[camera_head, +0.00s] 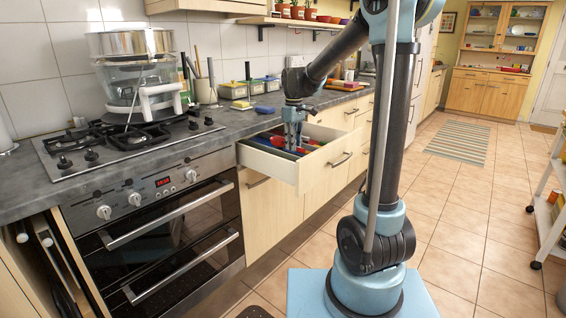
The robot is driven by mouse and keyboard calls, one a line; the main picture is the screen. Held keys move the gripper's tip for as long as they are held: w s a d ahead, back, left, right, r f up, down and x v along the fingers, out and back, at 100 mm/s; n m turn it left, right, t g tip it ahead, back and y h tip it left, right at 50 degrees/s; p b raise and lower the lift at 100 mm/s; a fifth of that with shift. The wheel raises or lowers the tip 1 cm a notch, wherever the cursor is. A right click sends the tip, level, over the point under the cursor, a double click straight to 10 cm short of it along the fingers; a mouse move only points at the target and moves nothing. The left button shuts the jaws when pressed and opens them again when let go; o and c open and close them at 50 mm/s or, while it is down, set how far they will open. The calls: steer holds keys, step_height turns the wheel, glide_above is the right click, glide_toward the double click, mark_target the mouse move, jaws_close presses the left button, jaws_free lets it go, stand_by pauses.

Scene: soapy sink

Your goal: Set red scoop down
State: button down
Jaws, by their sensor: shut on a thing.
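My gripper (292,146) points straight down into the open drawer (303,174), its fingers partly hidden by the drawer's contents. It is shut on what appears to be the red scoop (277,142), a small red shape at the fingers inside the drawer. Its full outline is too small to make out, and I cannot tell whether it touches the drawer's bottom. Other red and blue items lie around the fingers in the drawer.
The grey counter (235,122) runs behind the drawer, with small lidded boxes (233,90) and a utensil pot (206,92) on it. A gas hob (130,138) with a large appliance (136,75) is at left, above the oven (160,235).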

steer(key=shift+f, duration=3.7)
steer(key=c, duration=1.9)
jaws_free()
steer(key=shift+f, duration=0.1)
step_height(320, 180, up, 12)
steer(key=shift+r, duration=0.15)
